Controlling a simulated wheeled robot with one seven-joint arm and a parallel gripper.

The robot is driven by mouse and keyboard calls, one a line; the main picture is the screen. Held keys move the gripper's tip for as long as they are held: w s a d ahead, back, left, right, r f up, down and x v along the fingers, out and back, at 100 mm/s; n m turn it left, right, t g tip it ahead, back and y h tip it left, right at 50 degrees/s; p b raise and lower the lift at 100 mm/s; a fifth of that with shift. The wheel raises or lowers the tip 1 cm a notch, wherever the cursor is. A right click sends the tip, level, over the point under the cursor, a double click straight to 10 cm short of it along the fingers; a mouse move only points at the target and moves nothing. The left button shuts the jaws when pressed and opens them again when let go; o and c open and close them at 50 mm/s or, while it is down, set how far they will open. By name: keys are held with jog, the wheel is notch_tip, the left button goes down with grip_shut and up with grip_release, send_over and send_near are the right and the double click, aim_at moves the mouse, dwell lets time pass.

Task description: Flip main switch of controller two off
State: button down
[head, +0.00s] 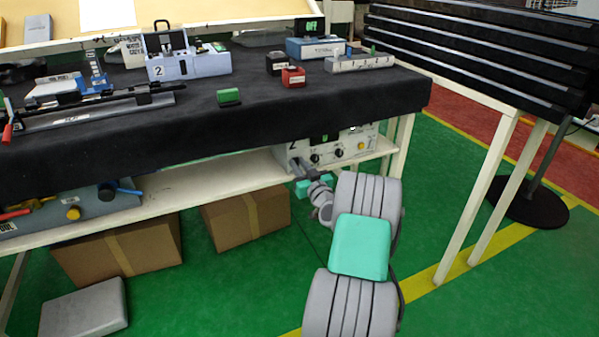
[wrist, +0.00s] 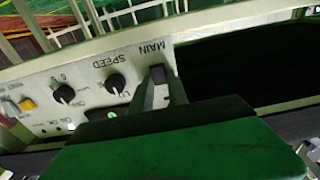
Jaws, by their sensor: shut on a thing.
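Controller two (head: 338,150), a pale box marked "2", sits on the shelf under the black-topped bench. Its front has black knobs, a yellow button and a small dark display with a green mark. In the wrist view the controller's panel (wrist: 88,66) shows upside down, with "MAIN" and "SPEED" lettering and a lit green lamp. My gripper (head: 298,167) is at the panel's left end. In the wrist view my gripper (wrist: 165,92) is shut at the dark main switch (wrist: 158,74), just beside "MAIN". The fingers partly hide the switch, and its on or off position is unclear.
The bench top (head: 330,98) overhangs the controller closely. Cardboard boxes (head: 245,218) stand below the shelf. Another control box (head: 75,210) is on the shelf at left.

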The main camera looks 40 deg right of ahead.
jog(key=t+b, duration=0.1)
jog(key=b, duration=0.3)
jog(key=t+b, duration=0.2)
jog(key=b, duration=0.3)
jog(key=shift+f+h+b, duration=0.3)
jog(key=shift+f+h, duration=0.05)
jog(key=shift+h, duration=0.05)
jog(key=c, duration=1.3)
grip_release()
jog(key=shift+s+f, duration=0.1)
jog(key=v, duration=0.7)
jog(key=shift+s+a+p, duration=0.15)
jog(key=shift+s+p, duration=0.15)
